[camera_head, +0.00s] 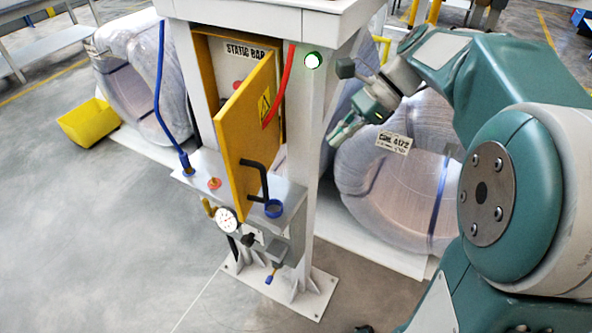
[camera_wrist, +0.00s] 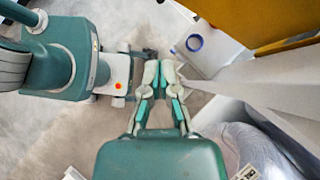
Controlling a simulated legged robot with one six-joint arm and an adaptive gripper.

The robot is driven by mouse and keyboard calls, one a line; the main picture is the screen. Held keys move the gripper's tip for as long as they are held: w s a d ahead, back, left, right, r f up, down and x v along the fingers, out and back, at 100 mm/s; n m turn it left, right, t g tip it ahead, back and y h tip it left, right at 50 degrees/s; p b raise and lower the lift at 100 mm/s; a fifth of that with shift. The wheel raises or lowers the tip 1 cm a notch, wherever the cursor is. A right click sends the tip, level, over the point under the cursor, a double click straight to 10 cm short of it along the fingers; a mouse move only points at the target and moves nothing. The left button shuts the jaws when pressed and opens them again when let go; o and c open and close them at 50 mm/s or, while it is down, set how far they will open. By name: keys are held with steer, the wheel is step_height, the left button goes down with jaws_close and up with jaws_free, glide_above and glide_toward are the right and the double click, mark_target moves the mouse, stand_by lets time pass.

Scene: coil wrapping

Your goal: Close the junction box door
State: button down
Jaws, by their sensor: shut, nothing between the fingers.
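The junction box (camera_head: 222,62) is a yellow cabinet between white posts, with a label reading STATIC BAR inside. Its yellow door (camera_head: 245,140) stands open, swung out toward the camera. The door carries a warning triangle and a black handle (camera_head: 257,178). In the wrist view a yellow panel (camera_wrist: 275,18) fills the upper right corner. My gripper (camera_head: 338,138) is to the right of the door and the right white post, apart from both. In the wrist view my gripper (camera_wrist: 160,68) is shut and empty, with its fingertips together.
The white post (camera_head: 307,120) stands between my gripper and the door. A wrapped coil (camera_head: 400,190) is behind my gripper. The floor at left is clear near a yellow bin (camera_head: 88,122).

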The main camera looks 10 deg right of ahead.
mark_target(267, 188)
steer(key=a+r+x, duration=0.2)
steer(key=x, duration=1.1)
steer(key=shift+r, duration=0.1)
